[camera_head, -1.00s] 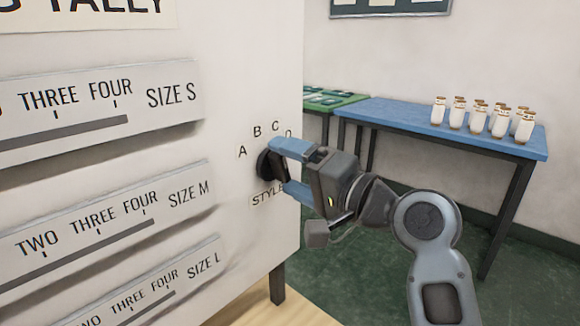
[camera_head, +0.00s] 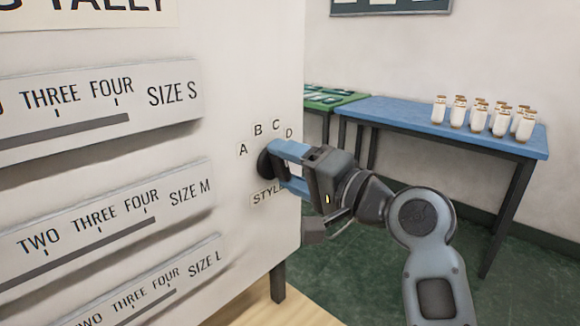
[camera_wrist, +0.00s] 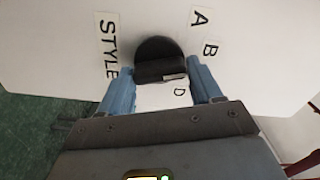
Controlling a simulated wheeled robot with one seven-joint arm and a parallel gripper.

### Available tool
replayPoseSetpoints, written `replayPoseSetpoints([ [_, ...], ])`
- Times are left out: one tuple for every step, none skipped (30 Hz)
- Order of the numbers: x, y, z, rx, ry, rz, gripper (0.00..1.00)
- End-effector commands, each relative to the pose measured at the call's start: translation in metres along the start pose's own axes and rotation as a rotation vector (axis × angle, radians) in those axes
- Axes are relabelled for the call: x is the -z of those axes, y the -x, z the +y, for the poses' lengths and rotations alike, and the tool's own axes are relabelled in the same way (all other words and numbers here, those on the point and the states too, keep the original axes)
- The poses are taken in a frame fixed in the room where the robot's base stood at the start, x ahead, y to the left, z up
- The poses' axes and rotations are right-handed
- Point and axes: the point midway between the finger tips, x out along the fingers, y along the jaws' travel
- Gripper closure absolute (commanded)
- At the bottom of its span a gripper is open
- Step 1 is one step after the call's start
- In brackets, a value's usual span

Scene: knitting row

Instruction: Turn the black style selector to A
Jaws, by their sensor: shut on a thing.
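The black style selector (camera_head: 264,163) is a round knob on the white panel's face, with a raised grip bar (camera_wrist: 160,70) seen in the wrist view. My gripper (camera_head: 272,165) is shut on this bar, one blue finger on each side. Labels A (camera_head: 243,150), B (camera_head: 258,130), C (camera_head: 276,125) and D (camera_head: 289,133) curve above the knob. The STYLE label (camera_head: 266,198) is below it, partly covered by a finger. A pale mark (camera_wrist: 175,76) shows at one end of the bar in the wrist view, on the C and D side. Its exact letter is unclear.
Slider rows for SIZE S (camera_head: 170,94), SIZE M (camera_head: 188,193) and SIZE L (camera_head: 204,262) lie left of the knob. A blue table (camera_head: 400,113) with several white bottles (camera_head: 480,116) stands behind my arm. Green floor is clear at right.

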Motion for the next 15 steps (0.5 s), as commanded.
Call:
replayPoseSetpoints([
  [0.0001,0.0003,0.0011,-0.001,0.004,0.000,0.66],
  [0.0001,0.0003,0.0012,-0.001,0.008,0.000,0.66],
  [0.0001,0.0003,0.0014,-0.001,0.016,0.000,0.66],
  [0.0001,0.0004,0.0015,-0.001,0.023,0.001,0.66],
  [0.0001,0.0004,0.0016,-0.001,0.032,0.000,0.66],
  [0.0000,0.0004,0.0017,-0.001,0.048,0.000,0.66],
  [-0.0002,0.0003,0.0018,-0.001,0.061,0.000,0.66],
  [-0.0003,0.0002,0.0018,-0.001,0.076,0.000,0.66],
  [-0.0005,0.0001,0.0018,0.000,0.099,-0.001,0.66],
  [-0.0005,0.0001,0.0017,0.000,0.117,-0.001,0.66],
  [-0.0004,0.0002,0.0018,0.000,0.138,0.000,0.66],
  [-0.0001,0.0004,0.0019,0.000,0.166,0.000,0.66],
  [0.0000,0.0004,0.0020,-0.001,0.189,0.001,0.66],
  [-0.0001,0.0004,0.0021,-0.001,0.212,0.001,0.66],
  [-0.0005,0.0002,0.0021,-0.001,0.243,0.000,0.66],
])
